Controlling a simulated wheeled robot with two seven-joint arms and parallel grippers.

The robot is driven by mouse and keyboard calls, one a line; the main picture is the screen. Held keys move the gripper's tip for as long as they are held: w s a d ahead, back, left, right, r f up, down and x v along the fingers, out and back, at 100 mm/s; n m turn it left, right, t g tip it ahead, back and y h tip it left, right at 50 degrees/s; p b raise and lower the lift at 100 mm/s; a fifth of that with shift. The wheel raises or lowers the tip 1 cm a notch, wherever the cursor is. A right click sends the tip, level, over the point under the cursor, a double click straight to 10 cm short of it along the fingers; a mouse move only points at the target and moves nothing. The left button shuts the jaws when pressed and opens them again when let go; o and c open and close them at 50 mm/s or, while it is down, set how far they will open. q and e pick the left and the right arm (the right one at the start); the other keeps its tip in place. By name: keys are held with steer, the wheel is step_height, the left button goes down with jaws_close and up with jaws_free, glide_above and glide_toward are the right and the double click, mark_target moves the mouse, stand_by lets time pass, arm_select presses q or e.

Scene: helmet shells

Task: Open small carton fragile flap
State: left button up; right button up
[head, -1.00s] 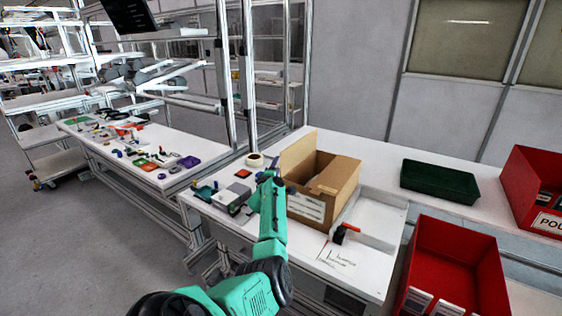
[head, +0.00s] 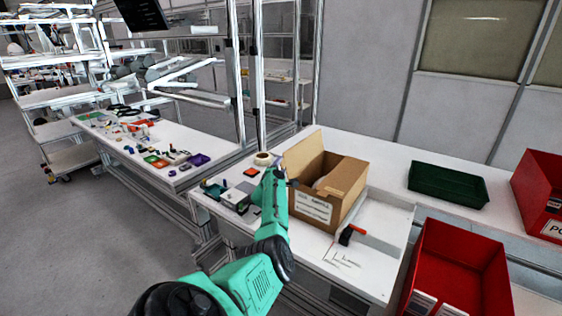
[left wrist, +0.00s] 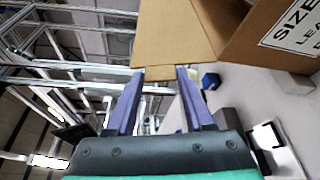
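The small brown carton (head: 345,192) stands on the white table in the head view, with a white label (head: 312,207) on its front. Its top shows an opening, and one flap (head: 304,155) stands up on the left side. My left gripper (head: 272,178) is beside the carton's left end. In the left wrist view, a brown carton flap (left wrist: 175,35) reaches down to the fingertips of my left gripper (left wrist: 160,78). The two purple fingers are apart, one near each side of the flap's edge. Whether they touch it is unclear. My right gripper is out of view.
A tape roll (head: 263,159) and small parts lie left of the carton. A red-handled tool (head: 350,235) lies in front of it. A green tray (head: 448,185) and a red bin (head: 458,262) are to the right. A blue piece (left wrist: 210,81) shows in the wrist view.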

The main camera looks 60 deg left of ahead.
arm_select(q)
steer(key=shift+o, duration=1.3)
steer(key=shift+s+d+r+p, duration=0.1)
steer(key=shift+s+d+p, duration=0.35)
steer(key=shift+d+p, duration=0.05)
steer(key=v, duration=1.3)
steer(key=shift+s, duration=0.25)
steer(key=shift+a, duration=0.1)
